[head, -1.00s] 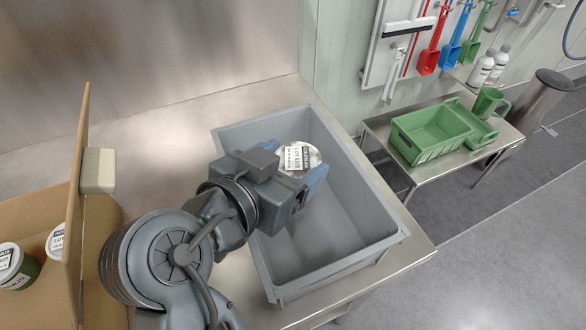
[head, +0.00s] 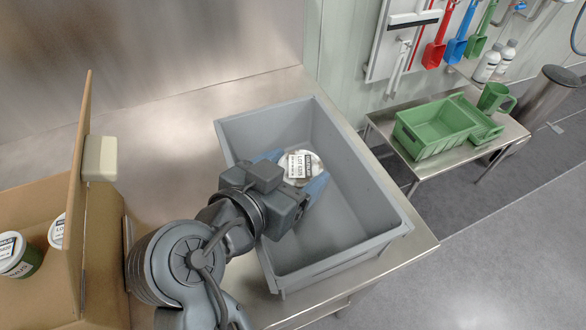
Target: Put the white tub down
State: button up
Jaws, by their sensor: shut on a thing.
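The white tub (head: 301,166) has a pale lid with a printed lot label and shows inside the outline of the grey crate (head: 362,243). My gripper (head: 296,172) is shut on the tub, with a blue finger on each side of it. The gripper and wrist hide the tub's near side and lower part. I cannot tell whether the tub touches the crate floor. The rest of the crate floor that shows is bare.
The crate stands on a steel table (head: 180,125). At left, a cardboard box (head: 98,230) with a raised flap holds tubs (head: 18,255). A low side table at right carries green bins (head: 432,130) and a green jug (head: 493,98).

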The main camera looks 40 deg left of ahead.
jog(key=o, duration=1.5)
jog(key=shift+f, duration=0.3)
jog(key=shift+r+p, duration=0.5)
jog(key=shift+r, duration=0.05)
jog(key=b+v, duration=0.1)
jog(key=v, duration=1.1)
jog(key=shift+r, duration=0.3)
